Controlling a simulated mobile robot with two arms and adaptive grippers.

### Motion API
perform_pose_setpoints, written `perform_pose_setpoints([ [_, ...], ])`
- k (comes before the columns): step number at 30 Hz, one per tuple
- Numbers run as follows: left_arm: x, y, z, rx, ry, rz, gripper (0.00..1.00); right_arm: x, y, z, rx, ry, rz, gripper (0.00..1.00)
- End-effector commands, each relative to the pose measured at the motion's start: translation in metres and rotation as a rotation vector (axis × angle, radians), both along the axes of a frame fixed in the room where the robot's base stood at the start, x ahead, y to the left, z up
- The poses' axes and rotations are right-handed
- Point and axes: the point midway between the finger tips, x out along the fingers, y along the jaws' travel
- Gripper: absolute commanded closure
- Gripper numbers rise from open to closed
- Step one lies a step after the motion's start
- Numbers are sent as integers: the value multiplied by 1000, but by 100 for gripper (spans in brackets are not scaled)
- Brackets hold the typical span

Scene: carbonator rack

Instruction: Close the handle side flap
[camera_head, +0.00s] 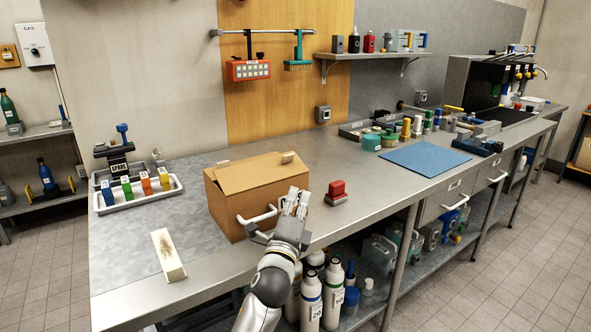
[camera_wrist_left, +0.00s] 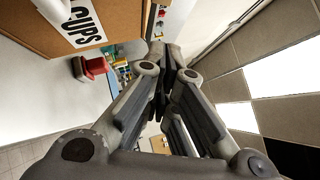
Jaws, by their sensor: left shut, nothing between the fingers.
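A brown cardboard box (camera_head: 228,205) stands on the metal bench. Its top flap (camera_head: 250,172) lies over most of the top and looks slightly raised. Small pale tabs show at the top's left and back right. A white handle (camera_head: 258,216) is on the side facing me; part of that side is hidden by my arm. My left gripper (camera_head: 297,201) is shut and empty, in front of the box's right corner. In the left wrist view the closed fingers (camera_wrist_left: 172,60) point away, and the box (camera_wrist_left: 120,18) with a "CUPS" label is at the upper left.
A red block-like tool (camera_head: 336,191) stands just right of the gripper. A white brush-like block (camera_head: 167,258) lies at front left. A tray (camera_head: 112,207) of coloured items is at left. A blue mat (camera_head: 425,158) lies farther right. Bottles (camera_head: 311,300) stand below the bench.

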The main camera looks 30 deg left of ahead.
Motion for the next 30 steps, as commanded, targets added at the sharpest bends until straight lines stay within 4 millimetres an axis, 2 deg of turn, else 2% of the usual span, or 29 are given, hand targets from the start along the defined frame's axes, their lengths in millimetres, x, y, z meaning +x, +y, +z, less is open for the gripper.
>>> perform_pose_setpoints([
  [6, 39, 14, 15, -1, -2, -1, 100, -1, 3, 7, 3, 1, -1, 52],
  [12, 66, 28, 26, 0, -1, 1, 100, -1, 3, 12, 4, 1, -1, 52],
  [19, 74, 52, 36, 0, -1, -1, 100, -1, 3, 20, 3, 1, -1, 52],
  [30, 76, 56, 37, -2, 0, -1, 100, -1, 1, 21, 2, 0, 1, 52],
])
